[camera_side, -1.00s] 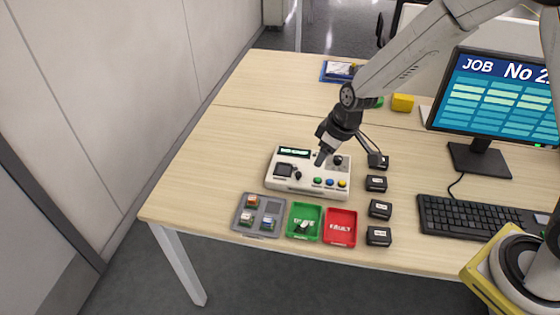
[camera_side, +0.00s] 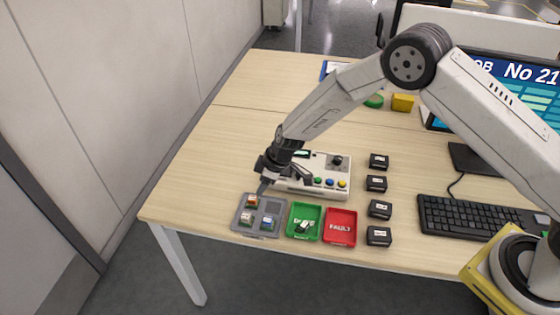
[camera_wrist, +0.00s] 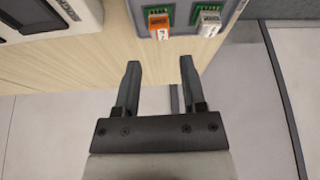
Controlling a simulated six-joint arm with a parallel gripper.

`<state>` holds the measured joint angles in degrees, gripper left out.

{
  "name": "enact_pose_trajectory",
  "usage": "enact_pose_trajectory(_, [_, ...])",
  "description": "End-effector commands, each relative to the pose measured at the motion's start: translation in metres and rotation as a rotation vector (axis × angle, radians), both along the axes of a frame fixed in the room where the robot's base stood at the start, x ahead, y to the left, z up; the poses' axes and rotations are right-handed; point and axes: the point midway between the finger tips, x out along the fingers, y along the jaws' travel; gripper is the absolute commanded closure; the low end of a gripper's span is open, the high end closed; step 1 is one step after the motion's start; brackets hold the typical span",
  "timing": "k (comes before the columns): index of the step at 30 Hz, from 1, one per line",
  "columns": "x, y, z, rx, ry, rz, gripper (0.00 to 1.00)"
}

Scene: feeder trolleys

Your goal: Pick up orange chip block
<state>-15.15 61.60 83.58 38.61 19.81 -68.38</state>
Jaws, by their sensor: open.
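The orange chip block (camera_side: 251,201) sits in the back left compartment of the grey tray (camera_side: 276,233) in the side view. In the wrist view the orange block (camera_wrist: 159,25) is near the top, its green board showing behind it. My gripper (camera_side: 263,187) is open and empty, apparently above and just behind the tray's back left corner. In the wrist view the two fingers of my gripper (camera_wrist: 160,65) are spread, with the orange block ahead of the gap between them and not touching.
A white block (camera_side: 246,218) and a blue block (camera_side: 267,223) occupy the front compartments. The back right compartment looks empty. A white tester (camera_side: 326,188) stands behind, partly hidden by my arm.

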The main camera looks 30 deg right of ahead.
Motion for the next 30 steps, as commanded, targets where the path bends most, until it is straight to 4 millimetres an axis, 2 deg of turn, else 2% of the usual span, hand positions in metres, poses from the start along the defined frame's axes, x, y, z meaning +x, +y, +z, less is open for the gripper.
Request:
enact_pose_trajectory(5, [0.001, 0.001, -0.003, 0.0, 0.0, 0.0, 0.47])
enact_pose_trajectory(13, [0.005, 0.006, -0.02, -0.001, 0.002, -0.001, 0.47])
enact_pose_trajectory(23, [0.007, 0.007, -0.025, 0.0, 0.001, -0.001, 0.47])
enact_pose_trajectory(30, [0.01, 0.011, -0.037, -0.002, 0.001, 0.0, 0.47])
